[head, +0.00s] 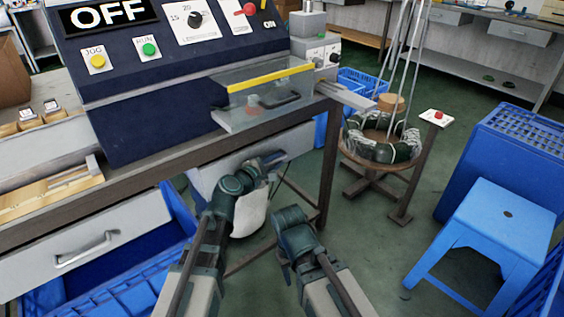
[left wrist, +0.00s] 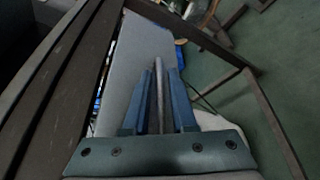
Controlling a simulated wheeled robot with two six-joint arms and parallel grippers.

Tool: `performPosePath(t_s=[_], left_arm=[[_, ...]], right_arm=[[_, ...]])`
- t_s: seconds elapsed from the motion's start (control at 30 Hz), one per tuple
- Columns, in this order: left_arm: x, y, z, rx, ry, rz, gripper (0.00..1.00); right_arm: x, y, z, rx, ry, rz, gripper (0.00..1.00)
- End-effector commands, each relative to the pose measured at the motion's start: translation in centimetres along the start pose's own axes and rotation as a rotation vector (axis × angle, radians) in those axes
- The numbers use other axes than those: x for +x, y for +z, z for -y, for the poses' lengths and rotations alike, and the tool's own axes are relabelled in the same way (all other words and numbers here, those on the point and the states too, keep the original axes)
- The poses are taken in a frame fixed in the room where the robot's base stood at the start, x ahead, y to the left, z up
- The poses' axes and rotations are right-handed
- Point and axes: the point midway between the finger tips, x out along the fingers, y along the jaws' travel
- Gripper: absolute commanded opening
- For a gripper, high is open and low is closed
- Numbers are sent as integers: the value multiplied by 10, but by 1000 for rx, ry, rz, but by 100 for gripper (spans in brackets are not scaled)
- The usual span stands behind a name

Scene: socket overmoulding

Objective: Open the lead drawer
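The drawer with a light grey front (head: 291,143) sits under the bench at the middle; it also shows in the left wrist view (left wrist: 145,50). I take it for the lead drawer; no label shows. My left gripper (head: 274,159) is at this front. In the left wrist view, the fingers of my left gripper (left wrist: 160,95) stand on either side of a thin grey handle bar (left wrist: 159,85), with narrow gaps showing beside it. My right arm is low at the middle; its fingers cannot be made out.
Another grey drawer (head: 130,228) with a handle (head: 87,249) is at the left, above a blue crate (head: 150,275). A dark bench leg (head: 329,165) stands right of my left gripper. A blue stool (head: 500,225) and a round stand (head: 376,158) are farther right.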

Motion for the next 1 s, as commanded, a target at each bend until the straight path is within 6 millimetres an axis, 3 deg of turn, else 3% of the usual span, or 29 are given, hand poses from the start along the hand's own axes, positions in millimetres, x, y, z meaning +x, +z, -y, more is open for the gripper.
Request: performPosePath(t_s=[0.3, 0.43, 0.47, 1.0], left_arm=[[3, -1, 0, 0, 0, 0, 25], [3, -1, 0, 0, 0, 0, 1], [3, -1, 0, 0, 0, 0, 0], [3, -1, 0, 0, -1, 0, 0]], right_arm=[[1, 0, 0, 0, 0, 0, 50], [1, 0, 0, 0, 0, 0, 50], [1, 0, 0, 0, 0, 0, 50], [1, 0, 0, 0, 0, 0, 50]])
